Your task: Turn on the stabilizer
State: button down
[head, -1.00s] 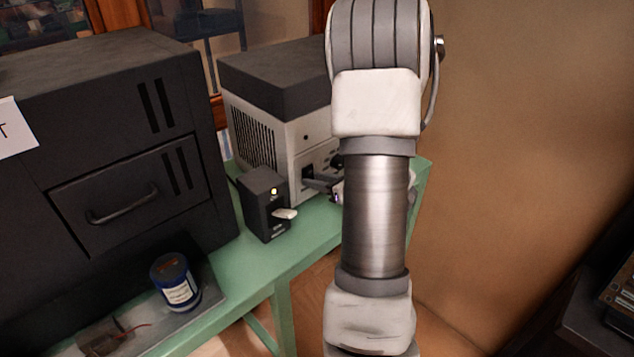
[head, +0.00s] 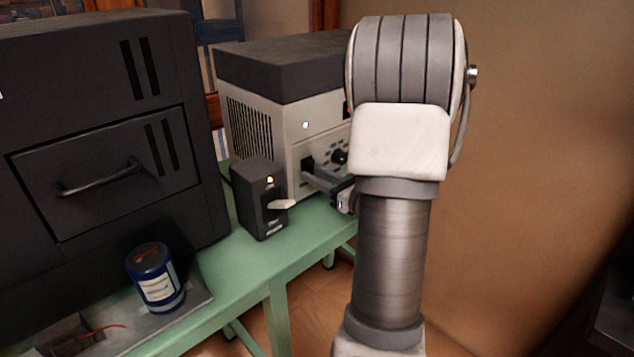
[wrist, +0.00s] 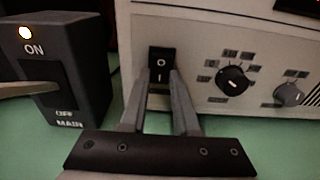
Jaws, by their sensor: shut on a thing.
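The stabilizer (head: 312,135) is a pale box with a dark top and side vents, at the back of the green table. A small lamp (head: 305,125) on its front is lit. Its black rocker switch (wrist: 161,66), marked O and I, shows in the wrist view. My gripper (wrist: 160,78) is at this switch, with one finger on each side, shut on it. In the head view my gripper (head: 313,175) reaches the front panel from the right, and my arm hides the panel's right part. A red display (wrist: 296,7) is partly visible at the wrist view's top right.
A black MAIN switch box (head: 260,200) with a lit lamp and pale lever, by the ON mark, stands left of my gripper. A large dark cabinet (head: 95,130) and a blue can (head: 155,278) are at left.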

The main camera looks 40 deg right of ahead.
jog(key=c, duration=0.6)
grip_release()
jog(key=shift+c, duration=0.2)
jog(key=s+d+r+p, duration=0.1)
jog(key=s+p, duration=0.1)
jog(key=s, duration=1.5)
jog(key=shift+s+d+p, duration=0.15)
jog(key=shift+s+p, duration=0.05)
jog(key=shift+p, duration=0.1)
